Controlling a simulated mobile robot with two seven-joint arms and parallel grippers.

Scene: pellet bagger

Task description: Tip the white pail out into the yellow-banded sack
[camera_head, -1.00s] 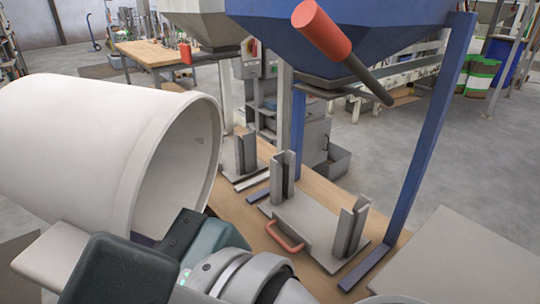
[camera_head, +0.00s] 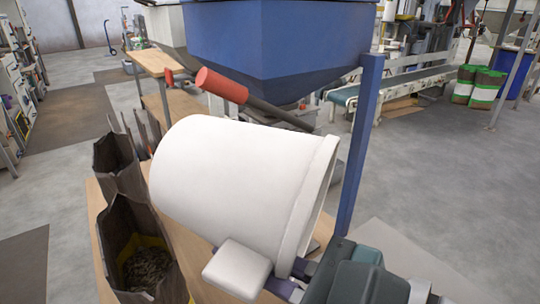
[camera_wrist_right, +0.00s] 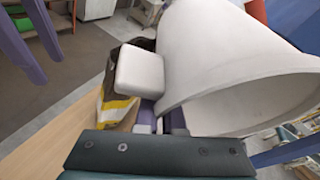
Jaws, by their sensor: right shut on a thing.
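The white pail (camera_head: 235,180) lies tilted on its side in the air, its rim at the right and its closed end at the left. Its inside is hidden in the head view. My right gripper (camera_head: 293,280) is shut on the pail's white grip block (camera_head: 238,268); the block also shows in the right wrist view (camera_wrist_right: 140,70). The yellow-banded sack (camera_head: 125,228) stands open at the lower left, left of the pail's closed end, with brown pellets inside. Its yellow band also shows in the right wrist view (camera_wrist_right: 118,110).
Another dark open sack (camera_head: 117,163) stands just behind the banded one. A blue hopper (camera_head: 275,45), a red-handled lever (camera_head: 222,84) and a blue post (camera_head: 360,150) stand close behind the pail. Bare wooden bench (camera_head: 205,265) shows between sack and gripper.

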